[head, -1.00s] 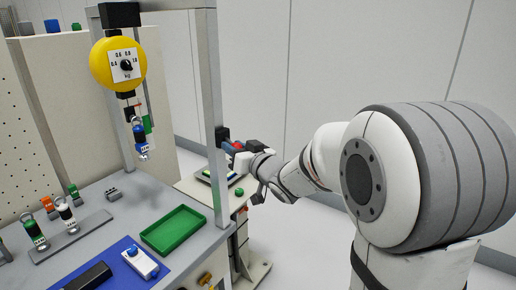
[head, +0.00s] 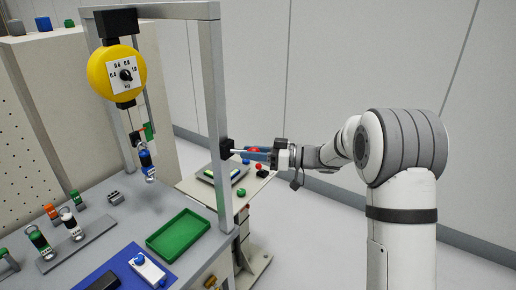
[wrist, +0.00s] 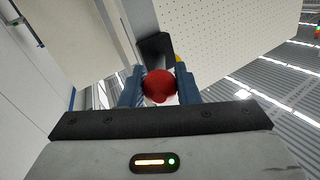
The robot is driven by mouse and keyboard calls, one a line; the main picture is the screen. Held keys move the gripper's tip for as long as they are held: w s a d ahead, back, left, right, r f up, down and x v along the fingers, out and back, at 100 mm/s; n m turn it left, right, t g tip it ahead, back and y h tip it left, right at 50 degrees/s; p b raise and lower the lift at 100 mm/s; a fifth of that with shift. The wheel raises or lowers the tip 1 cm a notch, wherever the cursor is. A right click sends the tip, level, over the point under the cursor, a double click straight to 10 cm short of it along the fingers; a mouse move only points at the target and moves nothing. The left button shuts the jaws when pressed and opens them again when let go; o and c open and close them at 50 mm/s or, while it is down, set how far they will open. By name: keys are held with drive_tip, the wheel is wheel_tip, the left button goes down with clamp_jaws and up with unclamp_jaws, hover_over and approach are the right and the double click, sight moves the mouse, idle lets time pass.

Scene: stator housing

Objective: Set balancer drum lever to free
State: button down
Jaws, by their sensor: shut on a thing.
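The yellow balancer drum (head: 117,72) with a dial hangs from the top of the metal frame at the left of the head view. A black bracket (head: 227,147) sits on the frame's right post. A thin light lever rod (head: 240,151) sticks out from it to the right, roughly level. My gripper (head: 258,155) is at the rod's outer end, to the right of the post, with blue fingers. In the wrist view, the red ball knob (wrist: 159,85) sits between the two fingers, and my gripper is shut on it. The knob's far side is hidden.
The grey workbench holds a green tray (head: 180,233), a blue mat (head: 110,266) and several small fittings. A blue tool (head: 146,160) hangs below the drum. A side table (head: 205,184) stands behind the post, below my gripper. Open floor lies to the right.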

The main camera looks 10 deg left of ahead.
drive_tip(key=shift+w+d+n+g+p, duration=0.1)
drive_tip(key=shift+w+n+g+p, duration=0.25)
drive_tip(key=shift+n+g, duration=0.35)
drive_tip(key=shift+w+n+g, duration=0.1)
drive_tip(key=shift+n+g, duration=0.2)
drive_tip(key=shift+g, duration=0.7)
drive_tip(key=c, duration=1.3)
unclamp_jaws()
drive_tip(key=shift+a, duration=0.25)
drive_tip(key=shift+o, duration=1)
drive_tip(key=w+d+b, duration=0.1)
drive_tip(key=d+b, duration=0.1)
drive_tip(key=d, duration=0.6)
drive_tip(key=shift+w, duration=0.25)
